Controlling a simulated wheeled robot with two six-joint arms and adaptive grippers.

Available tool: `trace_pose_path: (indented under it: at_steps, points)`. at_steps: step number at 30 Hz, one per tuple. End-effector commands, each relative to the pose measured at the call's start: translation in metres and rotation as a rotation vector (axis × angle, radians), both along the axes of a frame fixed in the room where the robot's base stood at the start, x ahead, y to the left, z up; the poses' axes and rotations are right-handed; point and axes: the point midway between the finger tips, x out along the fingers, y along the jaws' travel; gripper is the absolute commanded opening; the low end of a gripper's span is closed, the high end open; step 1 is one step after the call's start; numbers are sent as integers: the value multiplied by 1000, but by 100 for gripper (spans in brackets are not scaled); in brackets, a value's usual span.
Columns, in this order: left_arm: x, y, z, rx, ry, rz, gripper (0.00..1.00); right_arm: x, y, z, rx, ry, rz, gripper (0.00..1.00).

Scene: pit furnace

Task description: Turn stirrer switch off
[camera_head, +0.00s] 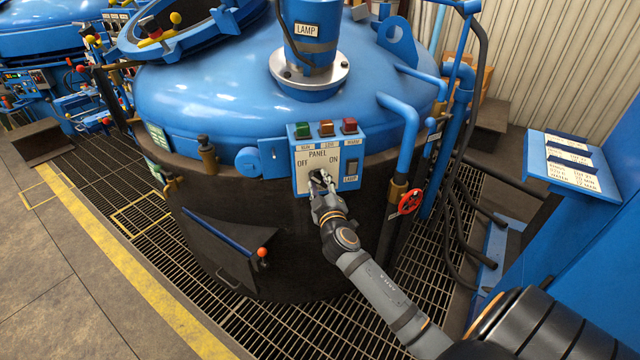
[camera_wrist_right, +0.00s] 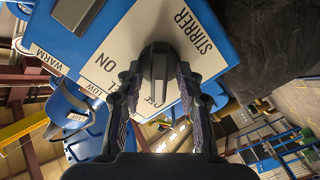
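The stirrer switch is a dark grey knob (camera_wrist_right: 158,66) on a white label plate marked STIRRER, ON and OFF in the right wrist view. It sits on the front of the blue control panel (camera_head: 300,180) in the head view, where my gripper mostly hides it. My right gripper (camera_head: 322,177) is at the lower part of this panel. In the right wrist view the right gripper (camera_wrist_right: 158,84) has one finger on each side of the knob, and the fingertips appear to press on it. My left gripper is not in view.
Blue pipes (camera_head: 402,140) and a red valve wheel (camera_head: 410,201) stand close to the right. A lever with an orange ball (camera_head: 262,252) is below left.

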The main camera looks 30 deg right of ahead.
Motion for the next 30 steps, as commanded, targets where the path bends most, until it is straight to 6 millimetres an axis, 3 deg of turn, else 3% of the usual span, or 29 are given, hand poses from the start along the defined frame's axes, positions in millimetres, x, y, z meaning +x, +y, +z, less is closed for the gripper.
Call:
trace_pose_path:
  at_steps: [11,22,30]
  points:
    - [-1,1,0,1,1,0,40,-9,4,0,1,0,0,40]
    - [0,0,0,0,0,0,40,-87,34,-1,5,1,0,40]
    - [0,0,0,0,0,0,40,-112,44,0,1,0,0,40]
